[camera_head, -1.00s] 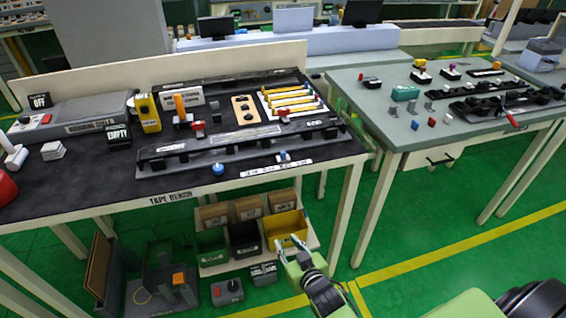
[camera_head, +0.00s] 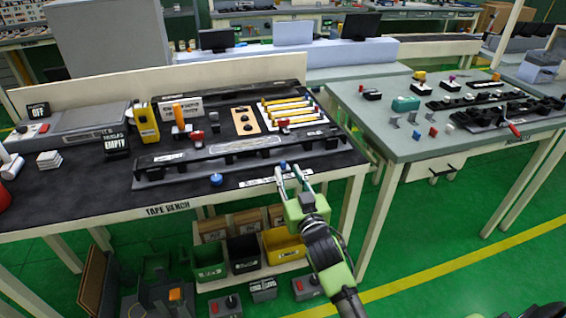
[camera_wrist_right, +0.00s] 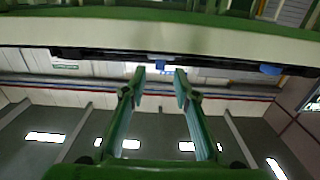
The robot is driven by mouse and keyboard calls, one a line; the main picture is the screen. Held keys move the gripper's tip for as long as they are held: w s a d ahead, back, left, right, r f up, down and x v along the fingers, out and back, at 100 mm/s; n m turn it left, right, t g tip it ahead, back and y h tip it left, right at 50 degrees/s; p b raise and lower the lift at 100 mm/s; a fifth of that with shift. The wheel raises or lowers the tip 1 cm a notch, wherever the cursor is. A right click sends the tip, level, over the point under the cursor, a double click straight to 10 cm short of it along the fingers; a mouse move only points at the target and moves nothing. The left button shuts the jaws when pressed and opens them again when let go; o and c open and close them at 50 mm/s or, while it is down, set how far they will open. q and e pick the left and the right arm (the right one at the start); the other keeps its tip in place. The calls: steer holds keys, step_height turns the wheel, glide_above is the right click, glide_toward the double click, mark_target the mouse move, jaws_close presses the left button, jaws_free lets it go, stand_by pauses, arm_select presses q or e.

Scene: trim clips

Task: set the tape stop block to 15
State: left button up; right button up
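The tape stop block, a small blue piece (camera_head: 283,165), sits at the white scale strip (camera_head: 258,182) along the front of the tape bench; the scale numbers are too small to read. A blue piece (camera_wrist_right: 160,64) also shows in the right wrist view, beyond the gap between the fingertips. My right gripper (camera_head: 293,173) is at the bench's front edge, just in front of the block. Its fingers are apart and nothing is between them; the right wrist view shows this gap too (camera_wrist_right: 160,74). My left gripper is out of view.
A round blue knob (camera_head: 216,179) stands left of the scale. A long dark fixture (camera_head: 240,155) runs behind it. The pale bench edge (camera_head: 130,218) lies beside my gripper, with bins (camera_head: 243,254) below. A grey-green table (camera_head: 400,148) stands to the right.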

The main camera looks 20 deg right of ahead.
mark_target(284, 165)
steer(key=w, duration=0.5)
steer(key=shift+w+d, duration=0.35)
steer(key=shift+w, duration=0.05)
jaws_close()
